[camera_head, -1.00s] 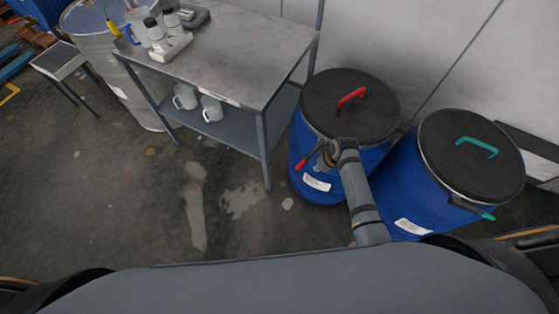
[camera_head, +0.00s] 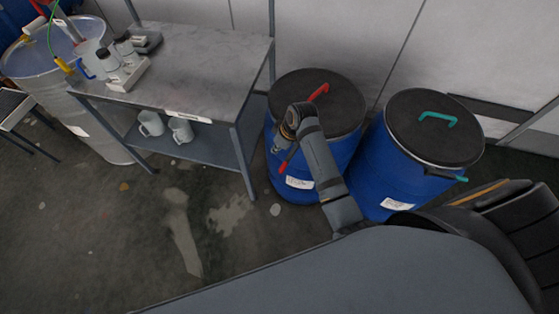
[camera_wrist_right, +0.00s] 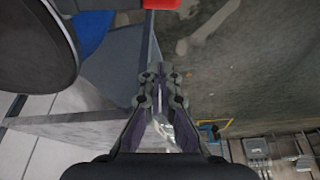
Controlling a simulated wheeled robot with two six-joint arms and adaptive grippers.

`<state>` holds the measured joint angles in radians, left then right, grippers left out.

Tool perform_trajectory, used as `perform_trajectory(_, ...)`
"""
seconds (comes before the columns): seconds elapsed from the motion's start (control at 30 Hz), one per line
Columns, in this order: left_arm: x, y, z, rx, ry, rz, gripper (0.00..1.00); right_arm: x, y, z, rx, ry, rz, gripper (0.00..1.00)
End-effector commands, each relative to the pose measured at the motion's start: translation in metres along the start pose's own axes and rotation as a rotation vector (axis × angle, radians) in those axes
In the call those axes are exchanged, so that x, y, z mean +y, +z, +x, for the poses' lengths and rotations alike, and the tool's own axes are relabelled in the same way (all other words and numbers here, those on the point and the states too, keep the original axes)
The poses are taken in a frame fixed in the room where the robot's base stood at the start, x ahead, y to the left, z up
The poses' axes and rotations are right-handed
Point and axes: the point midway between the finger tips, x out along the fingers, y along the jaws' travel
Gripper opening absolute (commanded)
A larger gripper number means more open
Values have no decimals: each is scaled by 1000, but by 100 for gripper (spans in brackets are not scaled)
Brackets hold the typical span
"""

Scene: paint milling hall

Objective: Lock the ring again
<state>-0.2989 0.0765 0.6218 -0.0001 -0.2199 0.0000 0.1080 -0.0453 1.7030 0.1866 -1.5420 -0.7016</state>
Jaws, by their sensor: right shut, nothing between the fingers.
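The blue drum with the red handle (camera_head: 320,91) stands by the wall under a dark round lid (camera_head: 338,108). The red lever (camera_head: 284,166) of its ring sticks out on the near left side, below the rim. My right gripper (camera_head: 277,147) is at that side of the drum, partly hidden by my own wrist. In the right wrist view the gripper (camera_wrist_right: 160,74) is shut and empty. A red piece (camera_wrist_right: 160,4), likely the lever, lies beyond the fingertips at the top edge, apart from them. The lid (camera_wrist_right: 30,45) fills the upper left. The ring's closure is hidden behind my arm. My left gripper is out of view.
A second blue drum with a teal handle (camera_head: 438,118) stands close on the right. A metal table (camera_head: 190,75) with bottles and lower-shelf mugs (camera_head: 151,123) stands close on the left. The wall is right behind the drums. The floor in front (camera_head: 110,230) is clear.

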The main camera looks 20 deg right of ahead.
Motion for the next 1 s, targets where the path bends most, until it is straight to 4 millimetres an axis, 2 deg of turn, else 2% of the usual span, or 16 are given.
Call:
perform_trajectory(0.3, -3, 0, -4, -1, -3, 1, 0, 0, 0, 69, -2, -2, 0, 0)
perform_trajectory(0.43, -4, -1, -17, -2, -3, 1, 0, 0, 22, 68, -3, 1, 1, 0)
perform_trajectory(0.6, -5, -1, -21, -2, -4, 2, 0, 0, 37, 71, -1, 1, 0, 0)
perform_trajectory(1.0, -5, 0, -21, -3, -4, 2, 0, 0, 40, 73, 0, 1, 0, 0)
